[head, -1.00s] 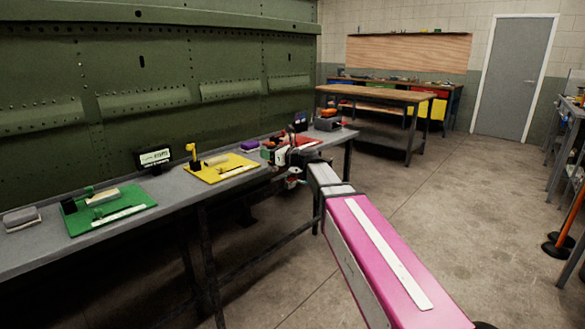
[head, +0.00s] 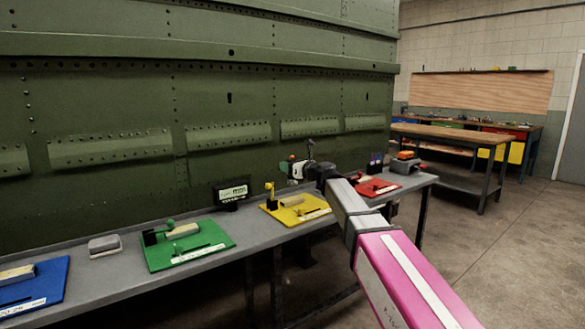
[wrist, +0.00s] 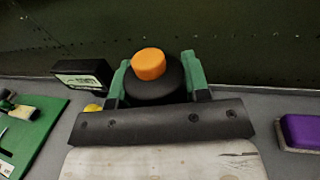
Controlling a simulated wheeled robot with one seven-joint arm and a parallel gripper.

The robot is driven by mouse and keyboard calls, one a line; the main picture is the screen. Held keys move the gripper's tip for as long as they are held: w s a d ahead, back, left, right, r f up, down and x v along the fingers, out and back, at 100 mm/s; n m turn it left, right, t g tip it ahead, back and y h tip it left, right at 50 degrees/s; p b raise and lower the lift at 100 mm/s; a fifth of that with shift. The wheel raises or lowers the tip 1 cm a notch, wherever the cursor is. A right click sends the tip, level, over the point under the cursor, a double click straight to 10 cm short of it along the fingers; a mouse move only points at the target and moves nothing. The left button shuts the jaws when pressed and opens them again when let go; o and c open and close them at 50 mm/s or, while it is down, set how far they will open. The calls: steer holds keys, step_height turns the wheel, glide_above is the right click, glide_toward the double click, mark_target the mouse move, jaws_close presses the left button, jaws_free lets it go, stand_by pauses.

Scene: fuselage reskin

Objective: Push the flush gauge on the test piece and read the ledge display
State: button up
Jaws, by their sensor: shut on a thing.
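My gripper (wrist: 155,85) has green fingers closed on the flush gauge (wrist: 150,66), a black round body with an orange top. I cannot tell which item is the test piece.
Blue (head: 34,290), green (head: 200,250), yellow (head: 300,212) and red (head: 372,189) boards with small fixtures lie along the grey bench. A grey block (head: 104,245) sits between blue and green. A purple block (wrist: 300,132) is at right in the wrist view.

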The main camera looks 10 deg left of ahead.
mark_target(294, 182)
steer(key=shift+f, duration=2.65)
steer(key=shift+f, duration=0.5)
steer(key=shift+r, duration=0.1)
steer(key=shift+r, duration=3.45)
steer(key=shift+d, duration=0.1)
